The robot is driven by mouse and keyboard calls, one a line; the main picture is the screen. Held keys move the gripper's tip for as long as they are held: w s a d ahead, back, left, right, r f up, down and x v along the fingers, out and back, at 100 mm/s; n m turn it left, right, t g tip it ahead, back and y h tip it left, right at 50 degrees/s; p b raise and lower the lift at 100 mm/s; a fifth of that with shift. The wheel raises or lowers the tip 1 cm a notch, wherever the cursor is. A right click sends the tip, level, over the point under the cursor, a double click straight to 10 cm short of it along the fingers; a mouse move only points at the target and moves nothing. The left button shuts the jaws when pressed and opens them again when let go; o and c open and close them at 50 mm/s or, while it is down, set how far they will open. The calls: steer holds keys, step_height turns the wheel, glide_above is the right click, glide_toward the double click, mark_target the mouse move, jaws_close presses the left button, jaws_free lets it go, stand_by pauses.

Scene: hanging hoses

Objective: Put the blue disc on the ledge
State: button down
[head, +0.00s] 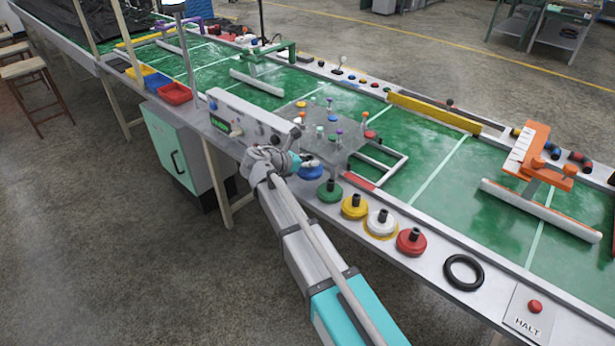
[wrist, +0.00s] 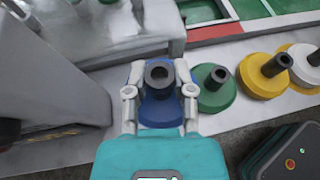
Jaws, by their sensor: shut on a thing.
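The blue disc (head: 311,174) is at my gripper (head: 298,163), to the left of the green disc on the grey ledge (head: 437,257). In the wrist view, the blue disc (wrist: 160,113) with its dark hollow hub is between the two fingers of my gripper (wrist: 160,92), which is shut on it. The disc looks roughly level. The bare ledge (wrist: 238,112) shows to its right. I cannot tell whether the disc touches the ledge. Its near edge is partly hidden by my gripper.
On the ledge to the right stand a green disc (head: 330,191), a yellow disc (head: 354,207), a white disc (head: 380,223) and a red disc (head: 411,242). A black ring (head: 464,272) lies beyond. A grey box (head: 250,122) stands close on the left.

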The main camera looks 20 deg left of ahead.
mark_target(308, 170)
steer(key=shift+w+a+f+b, duration=0.3)
steer(key=shift+w+f, duration=0.1)
steer(key=shift+f, duration=0.15)
steer(key=shift+w+a+f+b, duration=0.2)
steer(key=shift+w+f+b, duration=0.2)
steer(key=shift+f+b, duration=1.6)
steer(key=shift+f, duration=0.05)
steer(key=shift+d, duration=0.1)
steer(key=shift+f, duration=0.1)
steer(key=shift+c, duration=2.4)
jaws_free()
